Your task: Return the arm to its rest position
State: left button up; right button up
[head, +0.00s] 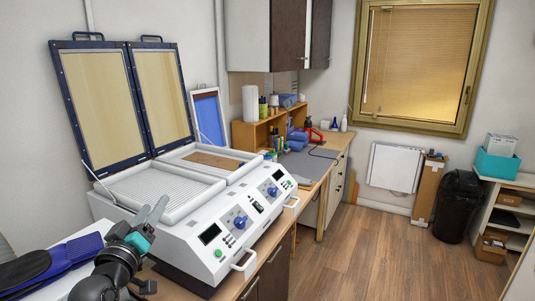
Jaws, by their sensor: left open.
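My left gripper (149,216) is in the lower left of the head view, in front of the left front corner of the white forming machine (222,231). Its fingers are apart and I see nothing between them. The dark arm comes up from the bottom edge behind it. My right gripper is not in view. The machine has two raised lids with dark blue frames (127,98), both standing open. The left bed (160,190) is bare and perforated. The right bed (214,163) shows a brown surface.
Blue insoles (62,262) lie on a white surface left of my gripper. A long counter (320,178) with bottles and a wooden shelf runs behind the machine. A black bin (458,206) and a shelf unit stand far right. The wooden floor is clear.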

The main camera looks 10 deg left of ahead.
pick_arm(q)
jog(key=s+d+f+m+g+h, duration=0.3)
jog(key=s+d+f+m+g, duration=0.25)
jog(key=f, duration=0.55)
jog(key=s+d+f+m+g, duration=0.1)
jog(key=s+d+f+g, duration=0.3)
jog(key=s, duration=0.5)
jog(key=s+d+f+m+g+y, duration=0.1)
jog(key=s+d+f+g, duration=0.15)
jog(key=s+f, duration=0.45)
jog(key=s+d+f+m+g, duration=0.2)
jog(key=s+f+g, duration=0.2)
jog(key=s, duration=0.6)
notch_tip(320, 180, down, 33)
jog(key=s+b, duration=0.2)
jog(key=b, duration=1)
jog(key=s+a+f+g+b, duration=0.1)
jog(key=s+f+b, duration=0.5)
jog(key=f, duration=0.7)
jog(key=s+a+f+g+b, duration=0.1)
jog(key=s+f+b, duration=0.5)
jog(key=s+f, duration=0.3)
notch_tip(320, 180, down, 4)
jog(key=shift+s+a+r, duration=0.1)
jog(key=shift+s+a, duration=0.05)
